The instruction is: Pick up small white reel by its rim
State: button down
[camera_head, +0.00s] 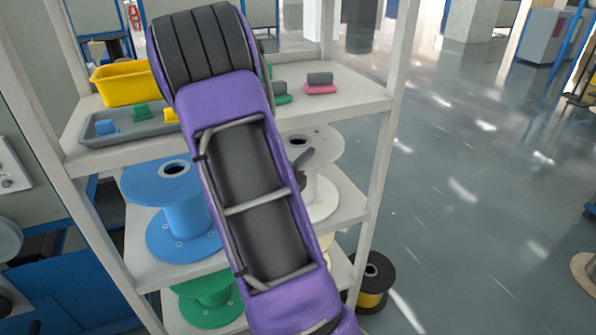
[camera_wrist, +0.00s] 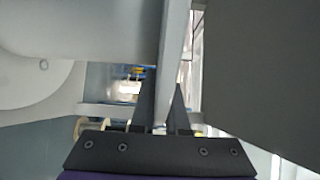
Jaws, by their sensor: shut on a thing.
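The white reel (camera_head: 325,143) stands upright on the middle shelf of the rack in the head view, partly hidden behind my purple arm. Its upper flange, part of the core and its lower flange show. A small dark part of my gripper (camera_head: 303,158) shows at the upper flange; the rest is hidden by the arm. In the wrist view, my gripper (camera_wrist: 165,88) has its two dark fingers on either side of a thin pale edge (camera_wrist: 174,60), the reel's rim, and is shut on it. A broad pale surface fills the upper left there.
A blue reel (camera_head: 185,215) stands left on the same shelf, with a green reel (camera_head: 208,300) below. The top shelf holds a yellow bin (camera_head: 125,84), a grey tray (camera_head: 100,136) and small blocks. A rack post (camera_head: 384,140) stands close on the right. A black-and-yellow reel (camera_head: 372,285) is beyond it.

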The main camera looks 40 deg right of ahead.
jog(key=shift+r, duration=0.25)
dwell(0.7)
